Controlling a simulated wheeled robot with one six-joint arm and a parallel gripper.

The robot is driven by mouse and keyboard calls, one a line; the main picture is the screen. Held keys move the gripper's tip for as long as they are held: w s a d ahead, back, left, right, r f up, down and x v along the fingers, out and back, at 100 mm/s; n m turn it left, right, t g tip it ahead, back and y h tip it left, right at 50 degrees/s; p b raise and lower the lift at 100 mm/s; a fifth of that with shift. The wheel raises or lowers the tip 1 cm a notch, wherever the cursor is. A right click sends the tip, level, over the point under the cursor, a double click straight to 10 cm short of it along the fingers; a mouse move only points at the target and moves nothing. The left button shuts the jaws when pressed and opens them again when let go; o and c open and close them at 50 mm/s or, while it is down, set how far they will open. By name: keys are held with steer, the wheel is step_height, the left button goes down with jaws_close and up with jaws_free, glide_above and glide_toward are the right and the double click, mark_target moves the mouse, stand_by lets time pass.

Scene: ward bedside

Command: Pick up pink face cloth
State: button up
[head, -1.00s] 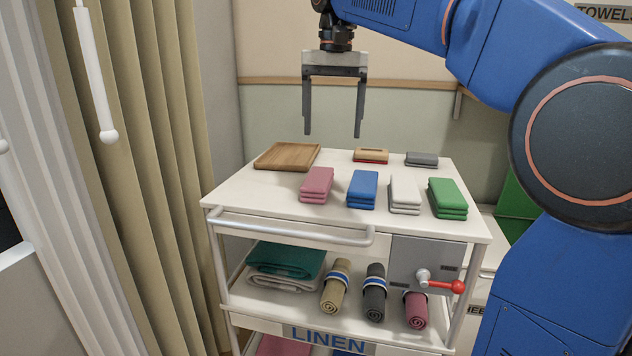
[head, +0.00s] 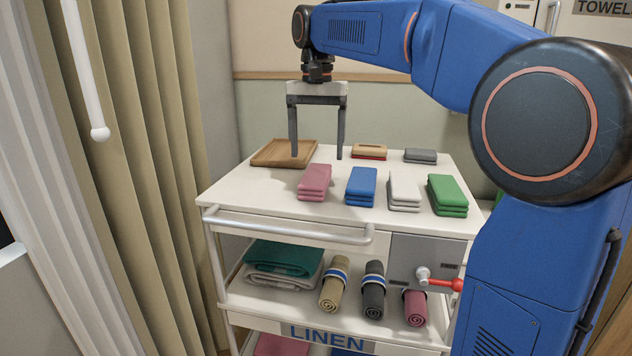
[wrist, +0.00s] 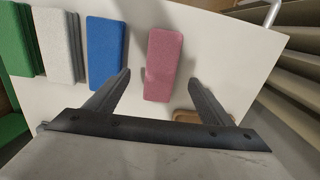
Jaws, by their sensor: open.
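The pink face cloth (head: 314,182) lies folded on the cart top, at the left end of a row of folded cloths. In the wrist view the pink cloth (wrist: 163,64) lies ahead of the fingertips, roughly between their lines. My gripper (head: 318,156) is open and empty, pointing down above the cart top, behind the pink cloth in the head view. The wrist view shows its two fingers (wrist: 162,78) spread apart. Nothing is between them, and they do not appear to touch the cloth.
Blue (head: 361,186), white (head: 404,192) and green (head: 447,195) folded cloths stand to the right of the pink one. A wooden tray (head: 272,153) lies behind left. A tan and red item (head: 370,151) and a grey item (head: 420,156) lie at the back. A rail (head: 290,226) runs along the front.

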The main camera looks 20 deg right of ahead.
mark_target(316, 173)
steer(key=shift+f, duration=3.7)
steer(key=c, duration=1.1)
steer(key=shift+r, duration=0.1)
